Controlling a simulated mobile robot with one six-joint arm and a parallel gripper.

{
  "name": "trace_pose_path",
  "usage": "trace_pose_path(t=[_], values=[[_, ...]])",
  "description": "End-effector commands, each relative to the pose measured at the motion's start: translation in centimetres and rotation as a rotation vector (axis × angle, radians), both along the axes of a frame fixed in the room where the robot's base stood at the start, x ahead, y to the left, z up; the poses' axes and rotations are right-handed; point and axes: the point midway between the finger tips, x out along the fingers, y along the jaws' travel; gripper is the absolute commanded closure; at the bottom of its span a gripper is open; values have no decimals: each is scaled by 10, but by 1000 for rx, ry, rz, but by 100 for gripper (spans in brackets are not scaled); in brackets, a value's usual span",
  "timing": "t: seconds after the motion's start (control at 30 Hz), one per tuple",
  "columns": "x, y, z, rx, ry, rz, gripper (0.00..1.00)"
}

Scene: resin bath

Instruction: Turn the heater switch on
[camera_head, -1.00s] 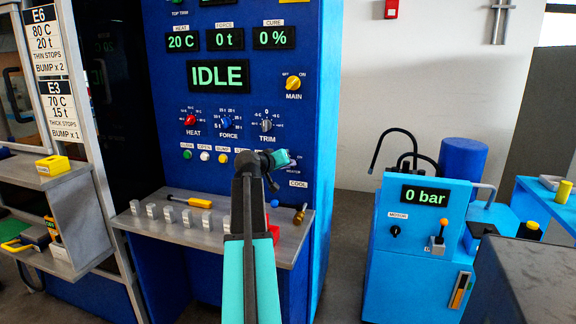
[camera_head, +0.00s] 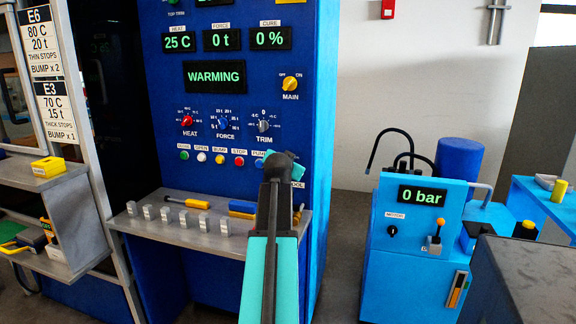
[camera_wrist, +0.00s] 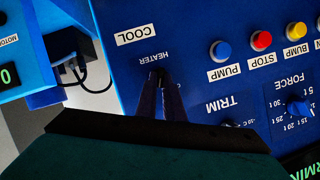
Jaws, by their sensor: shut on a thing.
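In the wrist view, turned upside down, my gripper (camera_wrist: 160,78) reaches the blue press panel (camera_wrist: 200,130). Its fingers are shut at the spot by the HEATER label (camera_wrist: 154,58). The heater switch itself is hidden between the fingertips, so its position cannot be seen. In the head view my arm covers the fingers and the switch. The status display (camera_head: 215,76) reads WARMING and the heat display (camera_head: 179,42) reads 25 C.
The orange MAIN knob (camera_head: 290,84) and the TRIM knob (camera_head: 264,126) sit above my arm. A row of buttons (camera_head: 221,159) lies to the left. A shelf (camera_head: 150,230) with metal blocks is below. A blue pump unit (camera_head: 415,265) stands at the right.

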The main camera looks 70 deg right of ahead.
Motion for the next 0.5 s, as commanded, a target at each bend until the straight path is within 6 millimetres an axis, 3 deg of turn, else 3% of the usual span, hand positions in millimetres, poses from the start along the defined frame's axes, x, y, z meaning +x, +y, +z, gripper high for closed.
trace_pose_path(t=[0.5], values=[[-4, 2, -6, 28, -339, 0, 100]])
